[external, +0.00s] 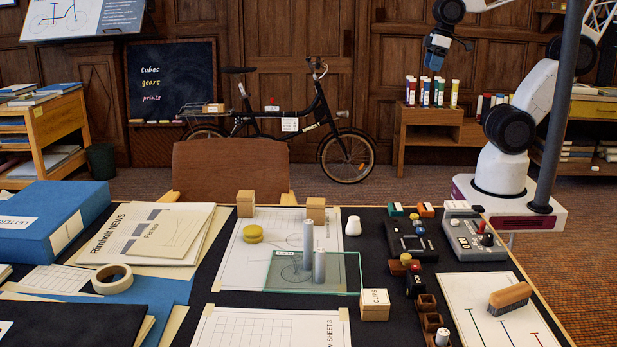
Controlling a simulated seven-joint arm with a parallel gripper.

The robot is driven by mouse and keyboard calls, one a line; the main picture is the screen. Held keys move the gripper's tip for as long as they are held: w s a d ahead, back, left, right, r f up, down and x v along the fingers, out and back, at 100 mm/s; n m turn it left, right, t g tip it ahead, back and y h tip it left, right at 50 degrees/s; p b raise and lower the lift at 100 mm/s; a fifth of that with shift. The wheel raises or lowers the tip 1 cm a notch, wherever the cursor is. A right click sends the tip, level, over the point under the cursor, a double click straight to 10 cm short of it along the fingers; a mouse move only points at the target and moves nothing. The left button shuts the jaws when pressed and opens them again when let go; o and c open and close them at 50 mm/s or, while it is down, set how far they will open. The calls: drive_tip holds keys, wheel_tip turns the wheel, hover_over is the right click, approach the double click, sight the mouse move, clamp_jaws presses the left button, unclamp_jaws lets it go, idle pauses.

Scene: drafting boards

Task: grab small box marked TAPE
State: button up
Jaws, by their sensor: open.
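No box with a readable TAPE mark shows. Two small tan boxes stand at the back of the drawing sheet, a left one (245,206) and a right one (316,210); I cannot read any marking on them. A third small box (375,306), at the front right corner of the glass plate, reads CLIPS. My gripper (434,66) hangs open and empty at the upper right, high and well apart from all three boxes. A roll of tape (112,279) lies at the left of the table.
A glass plate (340,272) with two grey cylinders (308,240) stands mid-table. A white knob-like piece (353,226), a grey control box (474,238), a dark compartment tray (430,322) and a brush (510,297) are right. Papers and a blue box (50,225) crowd the left.

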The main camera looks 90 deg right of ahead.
drive_tip(key=w+a+f+m+g+y, duration=0.1)
drive_tip(key=w+a+f+m+y, duration=0.3)
drive_tip(key=w, duration=0.7)
drive_tip(key=w+a+m+g+y, duration=0.15)
drive_tip(key=w+a, duration=0.35)
drive_tip(key=w, duration=0.6)
drive_tip(key=w+a+f+m+g+y, duration=0.1)
drive_tip(key=w+a+f+m+y, duration=0.3)
drive_tip(key=w, duration=0.7)
drive_tip(key=m+y, duration=0.4)
drive_tip(key=m, duration=0.4)
approach(245, 194)
drive_tip(key=a+f, duration=0.1)
drive_tip(key=a, duration=0.1)
drive_tip(key=shift+s+d+f+t, duration=0.1)
drive_tip(key=shift+s+f+t, duration=0.2)
drive_tip(key=shift+t, duration=0.15)
drive_tip(key=shift+x, duration=1.25)
drive_tip(key=shift+x, duration=2.65)
